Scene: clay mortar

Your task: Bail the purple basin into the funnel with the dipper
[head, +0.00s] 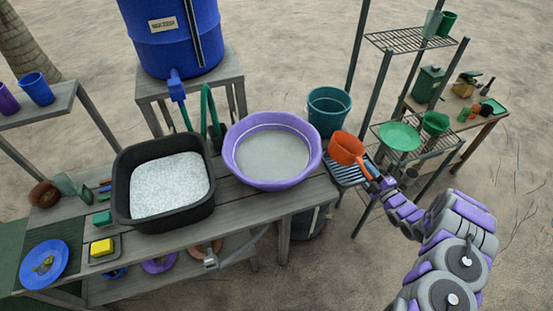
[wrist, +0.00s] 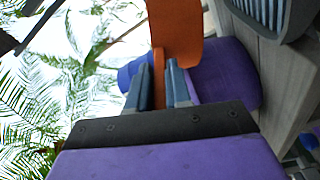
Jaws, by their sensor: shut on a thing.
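The purple basin (head: 231,165) stands on the wooden bench in the head view, holding a greyish fill. An orange dipper (head: 346,149) is just right of its rim, above a dark slatted rack. My gripper (head: 374,181) is shut on the dipper's handle. In the wrist view, the orange dipper (wrist: 175,35) rises from between the two fingers of my gripper (wrist: 166,88). A purple surface, likely the basin, is behind it. I cannot tell whether the dipper holds anything. I cannot make out the funnel for certain.
A black tub (head: 124,185) of pale granules stands left of the basin. A teal bucket (head: 328,107) stands behind the dipper. A metal shelf with a green plate (head: 400,136) is to the right. A blue barrel (head: 180,45) is at the back.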

